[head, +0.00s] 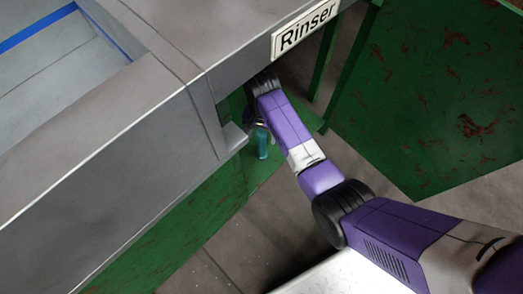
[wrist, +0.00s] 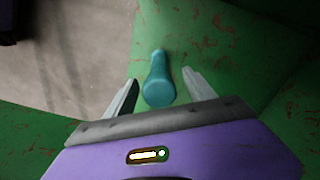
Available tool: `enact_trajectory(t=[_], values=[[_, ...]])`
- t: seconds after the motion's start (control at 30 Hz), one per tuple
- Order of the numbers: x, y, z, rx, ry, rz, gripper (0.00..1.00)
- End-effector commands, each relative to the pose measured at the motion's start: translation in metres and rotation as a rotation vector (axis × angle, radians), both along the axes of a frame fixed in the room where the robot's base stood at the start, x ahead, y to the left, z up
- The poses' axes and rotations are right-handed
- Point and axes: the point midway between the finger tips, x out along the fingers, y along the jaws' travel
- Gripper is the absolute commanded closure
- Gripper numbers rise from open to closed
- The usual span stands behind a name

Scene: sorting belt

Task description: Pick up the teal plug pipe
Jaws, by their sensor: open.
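The teal plug pipe (wrist: 158,82) shows in the wrist view on a green, rust-marked surface, with a wide rounded near end and a narrower far end. My gripper (wrist: 160,84) is open, and its two fingers stand on either side of the pipe's near end. Gaps show between the pipe and both fingers, so it is not gripped. In the head view the pipe (head: 263,144) appears as a small teal upright shape just below my gripper (head: 258,124), whose fingers are mostly hidden by my arm and shadow.
A grey metal machine (head: 130,130) with a "Rinser" sign (head: 305,30) overhangs my gripper in the head view. A green rusty panel (head: 435,90) stands to the right. Grey floor (wrist: 70,60) lies left of the green surface in the wrist view.

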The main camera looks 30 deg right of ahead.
Motion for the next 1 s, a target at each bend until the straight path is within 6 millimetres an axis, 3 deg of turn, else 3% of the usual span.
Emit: enact_trajectory(t=[0.5,0.77,1.0], values=[[-0.001,0.0,-0.054,0.001,-0.002,0.002,0.37],[-0.001,0.0,-0.054,0.0,-0.003,0.002,0.37],[-0.001,-0.001,-0.054,0.0,-0.003,0.002,0.82]])
